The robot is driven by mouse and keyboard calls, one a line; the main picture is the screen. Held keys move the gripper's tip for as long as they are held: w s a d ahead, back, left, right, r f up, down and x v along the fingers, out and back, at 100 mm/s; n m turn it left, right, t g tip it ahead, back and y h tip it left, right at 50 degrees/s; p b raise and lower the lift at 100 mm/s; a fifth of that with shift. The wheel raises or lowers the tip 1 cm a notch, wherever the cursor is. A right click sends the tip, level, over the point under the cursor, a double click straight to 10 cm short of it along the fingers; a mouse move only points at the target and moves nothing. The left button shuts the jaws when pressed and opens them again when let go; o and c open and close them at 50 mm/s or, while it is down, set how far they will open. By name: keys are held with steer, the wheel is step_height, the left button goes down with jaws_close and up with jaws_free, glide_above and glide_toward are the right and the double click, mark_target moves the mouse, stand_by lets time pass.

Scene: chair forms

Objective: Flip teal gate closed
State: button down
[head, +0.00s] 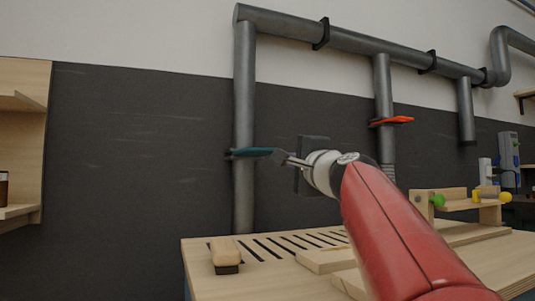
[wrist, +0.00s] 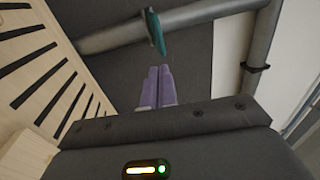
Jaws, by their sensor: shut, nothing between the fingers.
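The teal gate (head: 252,153) is a flat plate set across the left vertical grey pipe (head: 244,90), sticking out to the right of it. Its teal plate also shows in the wrist view (wrist: 156,32), just beyond my fingertips. My gripper (head: 283,157) is at the right end of the plate in the head view. In the wrist view my gripper (wrist: 159,69) has its two purple fingers together and empty, with a small gap visible between the tips and the plate. Whether they touch in the head view I cannot tell.
An orange gate (head: 391,121) sits on the middle pipe to the right. Below is a slotted wooden bench (head: 210,278) with a wooden-handled brush (head: 226,255). A wooden shelf unit (head: 45,140) stands at far left. The dark wall space left of the pipe is clear.

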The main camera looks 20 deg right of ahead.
mark_target(264, 151)
steer(key=shift+w, duration=0.1)
steer(key=w+r+p, duration=0.1)
steer(key=w, duration=0.3)
steer(key=w+p, duration=0.2)
steer(key=w, duration=0.3)
steer(key=w+r+p, duration=0.1)
steer(key=w+p, duration=0.1)
steer(key=w, duration=0.2)
steer(key=shift+w+r, duration=0.2)
steer(key=shift+r, duration=0.15)
steer(key=shift+w, duration=0.1)
